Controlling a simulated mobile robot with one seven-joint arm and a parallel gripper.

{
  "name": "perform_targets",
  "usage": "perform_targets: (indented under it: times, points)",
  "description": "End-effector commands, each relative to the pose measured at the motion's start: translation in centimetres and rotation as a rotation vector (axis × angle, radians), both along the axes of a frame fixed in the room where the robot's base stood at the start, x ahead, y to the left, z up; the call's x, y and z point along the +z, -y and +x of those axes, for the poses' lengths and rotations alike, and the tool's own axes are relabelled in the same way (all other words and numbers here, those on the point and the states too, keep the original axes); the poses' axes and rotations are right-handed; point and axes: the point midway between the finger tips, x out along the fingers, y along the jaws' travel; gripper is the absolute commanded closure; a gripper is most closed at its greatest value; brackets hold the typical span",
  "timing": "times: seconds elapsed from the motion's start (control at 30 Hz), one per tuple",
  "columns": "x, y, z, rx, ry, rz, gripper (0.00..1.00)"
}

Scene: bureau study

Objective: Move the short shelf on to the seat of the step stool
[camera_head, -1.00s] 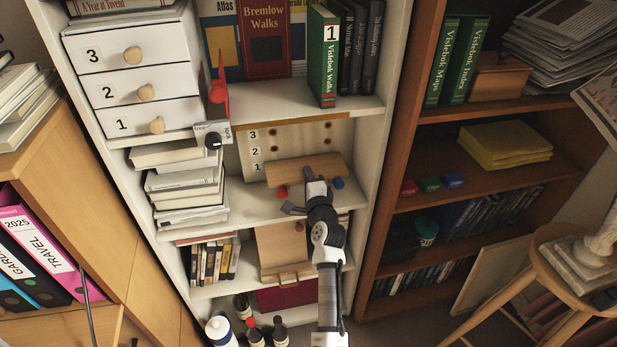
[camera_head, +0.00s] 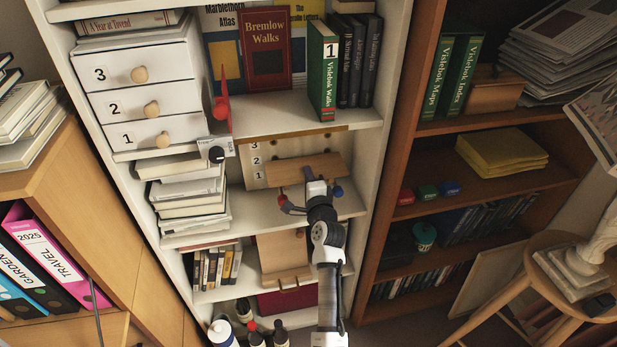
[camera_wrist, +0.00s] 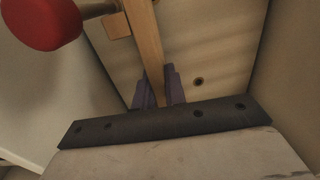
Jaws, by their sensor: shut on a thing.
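The short shelf (camera_head: 300,170) is a small light-wood board in the middle bay of the white bookcase, in front of a pale panel (camera_head: 255,172) numbered 1 to 3. My gripper (camera_head: 314,178) is shut on its near edge. In the wrist view the shelf (camera_wrist: 145,40) runs away between the dark fingertips of my gripper (camera_wrist: 159,88). A red knob (camera_head: 284,202) and a blue knob (camera_head: 338,191) lie close below it; contact is unclear. The wooden stool seat (camera_head: 548,283) is at the right, with books (camera_head: 572,270) and a white statue (camera_head: 598,235) on it.
Stacked books (camera_head: 190,200) stand left of the shelf. A red lever-like piece (camera_head: 221,105) projects from the bookcase upright. The bookcase's right upright (camera_head: 380,150) and a brown bookcase (camera_head: 400,225) flank my arm. Bottles (camera_head: 250,335) stand low down.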

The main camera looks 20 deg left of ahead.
Motion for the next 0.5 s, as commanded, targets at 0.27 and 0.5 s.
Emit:
perform_targets:
  times: [0.27,0.5]
  points:
    - [0.1,0.0,0.0,-0.001,0.002,0.001,1.0]
    - [0.0,1.0,-1.3,-0.001,0.0,0.001,1.0]
